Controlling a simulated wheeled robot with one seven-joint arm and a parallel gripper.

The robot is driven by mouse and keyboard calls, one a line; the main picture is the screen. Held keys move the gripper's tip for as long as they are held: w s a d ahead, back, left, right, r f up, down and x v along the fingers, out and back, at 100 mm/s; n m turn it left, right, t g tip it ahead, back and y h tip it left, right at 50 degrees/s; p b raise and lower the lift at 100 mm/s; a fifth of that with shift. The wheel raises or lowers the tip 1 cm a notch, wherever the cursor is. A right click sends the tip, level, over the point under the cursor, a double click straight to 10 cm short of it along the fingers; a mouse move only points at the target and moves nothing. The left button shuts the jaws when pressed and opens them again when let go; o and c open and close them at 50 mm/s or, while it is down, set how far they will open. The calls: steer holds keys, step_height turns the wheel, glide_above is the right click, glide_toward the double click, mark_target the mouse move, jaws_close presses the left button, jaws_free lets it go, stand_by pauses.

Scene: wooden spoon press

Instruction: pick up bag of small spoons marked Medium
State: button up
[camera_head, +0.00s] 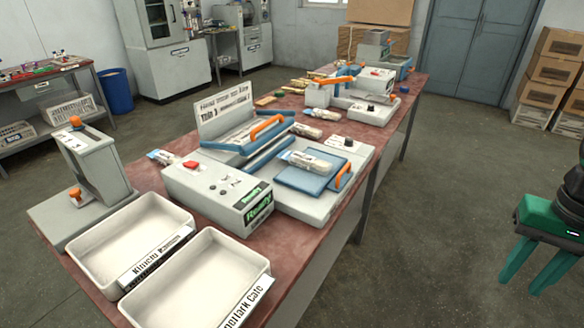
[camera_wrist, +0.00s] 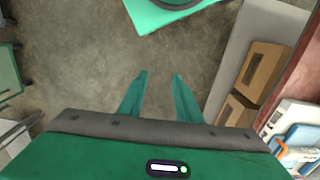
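Several small clear bags with pale contents lie on the long table, and I cannot read a Medium mark on any of them. One bag (camera_head: 310,160) rests on the blue plate of the near press. Another bag (camera_head: 306,130) lies behind that press, and a further bag (camera_head: 322,114) lies just beyond it. One more bag (camera_head: 162,156) lies left of the press. My green gripper (camera_head: 522,285) hangs over the floor at the right, well away from the table. Its fingers are apart and empty, as the wrist view (camera_wrist: 160,78) also shows.
The near press (camera_head: 225,193) has a raised blue frame with an orange handle. Two white trays (camera_head: 130,228) (camera_head: 190,285) stand at the table's near end. A second press (camera_head: 362,108) stands farther back. Open floor (camera_head: 430,190) lies between the table and my gripper.

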steer(key=shift+w+a, duration=0.1)
steer(key=shift+a, duration=0.15)
